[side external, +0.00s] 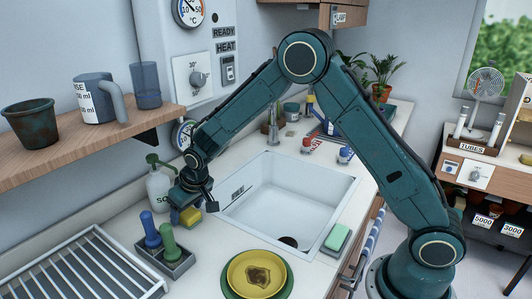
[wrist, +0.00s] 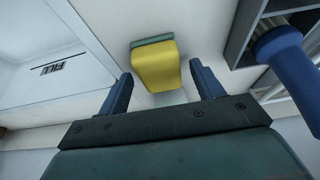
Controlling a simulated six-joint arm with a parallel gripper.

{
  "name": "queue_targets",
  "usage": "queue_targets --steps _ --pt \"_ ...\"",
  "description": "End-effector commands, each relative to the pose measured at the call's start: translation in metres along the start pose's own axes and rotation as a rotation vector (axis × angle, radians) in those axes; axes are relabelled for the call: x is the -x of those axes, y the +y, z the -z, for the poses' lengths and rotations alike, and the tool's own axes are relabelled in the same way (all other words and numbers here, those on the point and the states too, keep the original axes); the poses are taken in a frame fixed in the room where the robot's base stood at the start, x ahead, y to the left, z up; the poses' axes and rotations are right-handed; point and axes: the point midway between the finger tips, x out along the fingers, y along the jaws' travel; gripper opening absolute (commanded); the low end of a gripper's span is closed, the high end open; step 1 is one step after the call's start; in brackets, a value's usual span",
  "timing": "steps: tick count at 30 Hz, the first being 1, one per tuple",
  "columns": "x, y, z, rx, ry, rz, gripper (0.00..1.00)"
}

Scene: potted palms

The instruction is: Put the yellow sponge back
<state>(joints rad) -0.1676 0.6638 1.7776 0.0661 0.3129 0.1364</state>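The yellow sponge (side external: 190,215) is on the counter left of the sink, beside the soap bottle (side external: 159,187). In the wrist view the sponge (wrist: 155,68) shows a yellow body with a grey-green layer along its far edge. My gripper (side external: 191,205) is low over the sponge in the side view. In the wrist view my gripper (wrist: 160,72) has its two blue fingers spread, one on each side of the sponge, with gaps visible. The fingers partly hide the sponge in the side view.
The sink (side external: 290,205) is to the right, with a green sponge (side external: 338,237) at its front right corner. A grey caddy (side external: 178,268) with blue and green handled tools stands close in front of my gripper. Stacked plates (side external: 239,287) and a drying rack (side external: 85,270) are nearer the front.

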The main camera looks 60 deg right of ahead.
Motion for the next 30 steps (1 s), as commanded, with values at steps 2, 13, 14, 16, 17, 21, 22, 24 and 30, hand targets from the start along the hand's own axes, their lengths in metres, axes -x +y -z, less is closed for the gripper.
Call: queue_targets --steps 2,13,14,16,17,21,22,24,30 --pt "0.000 0.000 0.000 0.000 0.000 0.000 0.66" --pt "0.006 0.000 0.001 0.000 0.001 0.000 0.66" --pt "0.008 0.000 0.001 0.000 0.001 0.000 0.66" --pt "0.013 0.000 0.001 0.001 0.002 0.000 0.66" --pt "0.015 0.000 0.002 0.001 0.003 0.000 0.66" --pt "0.030 0.001 0.001 0.002 0.003 -0.001 0.66" --pt "0.034 0.001 0.001 0.001 0.003 -0.001 0.66" --pt "0.043 0.002 0.001 0.001 0.004 -0.001 0.66" --pt "0.073 0.003 0.001 0.002 0.004 -0.001 0.66"
